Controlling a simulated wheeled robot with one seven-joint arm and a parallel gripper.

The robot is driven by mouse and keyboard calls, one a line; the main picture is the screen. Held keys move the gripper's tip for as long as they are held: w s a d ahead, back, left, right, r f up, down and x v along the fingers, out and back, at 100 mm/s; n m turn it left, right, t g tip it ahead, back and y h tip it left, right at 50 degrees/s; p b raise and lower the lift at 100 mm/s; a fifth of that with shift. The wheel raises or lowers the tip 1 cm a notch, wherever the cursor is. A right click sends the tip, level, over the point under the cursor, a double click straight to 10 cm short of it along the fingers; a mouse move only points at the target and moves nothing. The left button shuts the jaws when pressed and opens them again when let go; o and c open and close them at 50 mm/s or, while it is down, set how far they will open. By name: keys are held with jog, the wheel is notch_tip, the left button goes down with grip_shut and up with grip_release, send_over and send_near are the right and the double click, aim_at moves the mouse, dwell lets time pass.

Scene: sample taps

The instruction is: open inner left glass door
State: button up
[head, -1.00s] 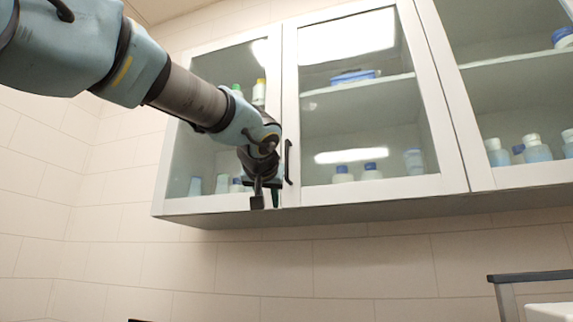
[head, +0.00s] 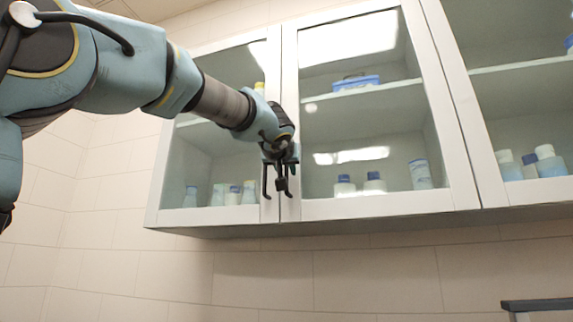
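A white wall cabinet has several glass doors, and those in view look shut. The second door from the left (head: 388,206), likely the inner left one, has a white frame and clear glass. To its left is a narrower-looking glass door (head: 215,217). My gripper (head: 281,187) is in front of the seam between these two doors, near their lower edge. A thin dark upright bar (head: 265,181), which looks like a handle, shows just left of my gripper. Dark parts overlap there, so I cannot tell the finger gap or whether the gripper touches a handle.
Several bottles with blue caps (head: 374,183) and a blue box (head: 356,82) stand behind the second door's glass. Another glass door (head: 491,190) is at the right. Tiled wall (head: 330,275) lies below, with a dark-topped frame (head: 540,305) at bottom right.

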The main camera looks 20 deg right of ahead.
jog(key=shift+w+d, duration=0.2)
jog(key=shift+w, duration=0.1)
jog(key=shift+c, duration=0.3)
grip_shut()
dwell(1.0)
